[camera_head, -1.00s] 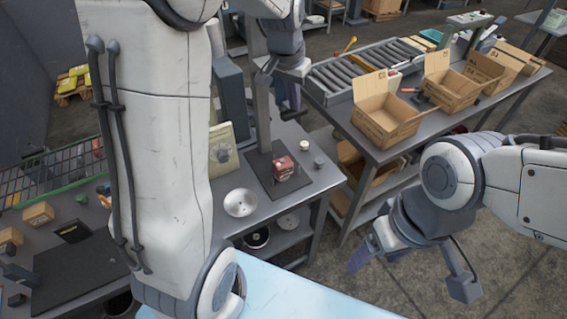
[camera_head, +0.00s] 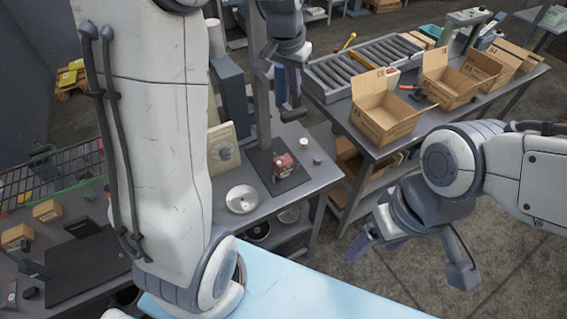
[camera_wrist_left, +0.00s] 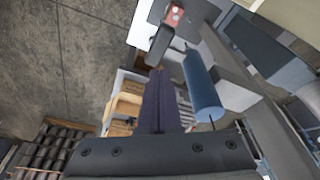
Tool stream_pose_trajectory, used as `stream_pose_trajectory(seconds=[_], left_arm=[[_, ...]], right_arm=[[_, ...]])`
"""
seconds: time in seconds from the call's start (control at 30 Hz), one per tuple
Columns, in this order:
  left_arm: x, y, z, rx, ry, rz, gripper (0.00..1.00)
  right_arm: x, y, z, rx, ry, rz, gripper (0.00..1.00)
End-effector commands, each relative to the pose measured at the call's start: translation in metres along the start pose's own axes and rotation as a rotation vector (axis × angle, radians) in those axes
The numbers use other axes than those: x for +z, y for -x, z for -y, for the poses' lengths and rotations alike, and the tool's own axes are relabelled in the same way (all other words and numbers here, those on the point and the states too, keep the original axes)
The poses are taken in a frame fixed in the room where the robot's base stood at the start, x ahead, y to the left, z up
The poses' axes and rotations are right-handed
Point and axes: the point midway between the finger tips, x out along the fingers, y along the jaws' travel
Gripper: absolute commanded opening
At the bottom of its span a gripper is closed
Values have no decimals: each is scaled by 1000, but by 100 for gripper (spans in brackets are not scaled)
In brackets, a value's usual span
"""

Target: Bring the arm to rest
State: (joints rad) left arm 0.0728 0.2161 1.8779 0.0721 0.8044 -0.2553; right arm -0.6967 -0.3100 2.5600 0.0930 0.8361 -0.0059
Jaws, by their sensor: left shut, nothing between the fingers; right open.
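My left gripper (camera_head: 286,85) is in the upper middle of the head view, raised in front of the grey post. Its fingers are together in the left wrist view (camera_wrist_left: 160,105) with nothing between them. My right gripper (camera_head: 364,244) hangs over the floor at right, open and empty.
Open cardboard boxes (camera_head: 384,116) and a roller conveyor (camera_head: 362,62) are on the table at the back right. A light-blue surface (camera_head: 290,285) is at the front. Bare floor lies below my right gripper.

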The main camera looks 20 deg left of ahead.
Motion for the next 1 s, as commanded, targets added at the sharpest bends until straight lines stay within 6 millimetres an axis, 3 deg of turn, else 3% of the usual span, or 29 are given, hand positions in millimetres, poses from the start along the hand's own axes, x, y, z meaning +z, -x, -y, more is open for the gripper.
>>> stream_pose_trajectory(seconds=[0.3,0.37,0.47,0.57,0.7,0.8,0.9,1.0], left_arm=[[2,-2,-3,2,-4,1,0],[7,-6,-13,8,-18,4,0],[28,-19,-47,30,-66,22,0],[71,-39,-98,65,-146,52,0],[154,-67,-159,108,-275,108,0],[212,-84,-183,128,-358,147,0],[258,-97,-193,140,-424,178,0],[287,-105,-196,144,-464,198,0]], right_arm=[[0,-2,0,0,0,0,76],[0,-8,-1,0,0,0,76],[1,-26,-2,0,-1,0,76],[3,-54,-4,0,-2,0,76],[5,-93,-7,0,-4,0,76],[6,-116,-8,0,-5,0,76],[7,-131,-9,0,-6,0,76],[8,-140,-10,0,-7,0,76]])
